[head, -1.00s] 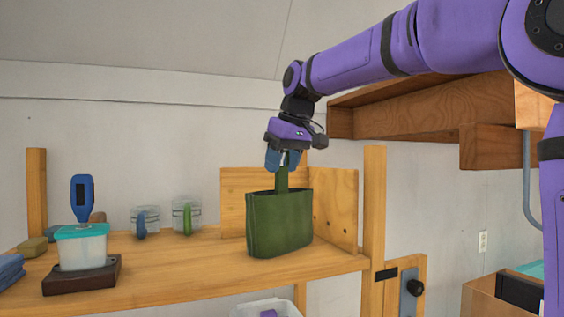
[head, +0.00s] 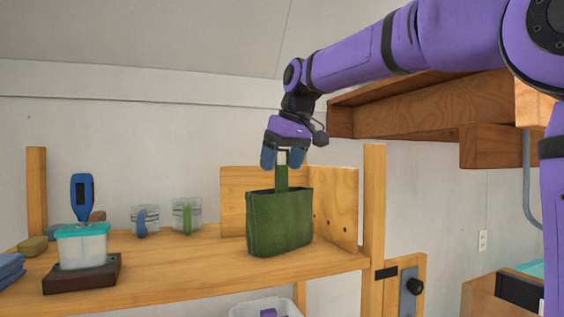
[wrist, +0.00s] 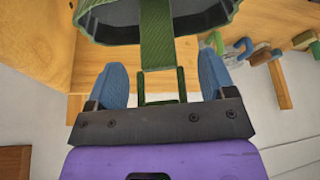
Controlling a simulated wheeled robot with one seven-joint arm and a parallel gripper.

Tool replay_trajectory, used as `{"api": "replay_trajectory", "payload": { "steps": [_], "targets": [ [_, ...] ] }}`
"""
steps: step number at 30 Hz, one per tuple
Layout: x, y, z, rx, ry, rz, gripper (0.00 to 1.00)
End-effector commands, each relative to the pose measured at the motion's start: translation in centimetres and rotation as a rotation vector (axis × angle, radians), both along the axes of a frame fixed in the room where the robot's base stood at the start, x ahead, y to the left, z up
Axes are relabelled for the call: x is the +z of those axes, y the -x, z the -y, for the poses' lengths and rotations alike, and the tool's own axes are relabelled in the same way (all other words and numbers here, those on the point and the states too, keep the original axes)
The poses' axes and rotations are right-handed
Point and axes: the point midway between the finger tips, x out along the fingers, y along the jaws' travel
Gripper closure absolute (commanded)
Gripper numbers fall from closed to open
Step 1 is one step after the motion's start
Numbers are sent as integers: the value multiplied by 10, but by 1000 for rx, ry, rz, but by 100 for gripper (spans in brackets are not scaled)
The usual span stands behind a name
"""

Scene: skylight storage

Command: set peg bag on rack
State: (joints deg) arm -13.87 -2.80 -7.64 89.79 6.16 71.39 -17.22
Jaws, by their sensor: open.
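The peg bag (head: 280,224) is a dark green fabric bag with an upright strap and a green loop at its top. It stands upright on the wooden rack (head: 190,272), in front of a low wooden back panel and beside a side panel. My gripper (head: 283,160) is above the bag, its blue fingers spread to either side of the strap's top loop. In the wrist view the gripper (wrist: 162,88) is open, with the strap and loop between the fingers and clear of both. The bag's open mouth (wrist: 108,20) shows at the top of that view.
On the rack to the left are a teal-lidded tub (head: 82,246) on a dark base, a blue thermometer-like device (head: 82,195), two clear cups (head: 187,215) and folded blue cloth (head: 10,270). A wooden wall shelf (head: 420,110) is right of the gripper. A rack post (head: 374,210) stands right of the bag.

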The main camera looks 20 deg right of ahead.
Motion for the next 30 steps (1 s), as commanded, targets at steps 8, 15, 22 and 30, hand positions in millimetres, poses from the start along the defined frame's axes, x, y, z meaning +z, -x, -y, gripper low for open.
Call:
{"api": "replay_trajectory", "payload": {
  "steps": [8,15,22,30],
  "targets": [
    [9,3,1,0,0,0,24],
    [17,6,3,0,0,1,24],
    [24,9,4,0,0,0,24],
    [33,12,5,0,0,0,24]
  ]
}}
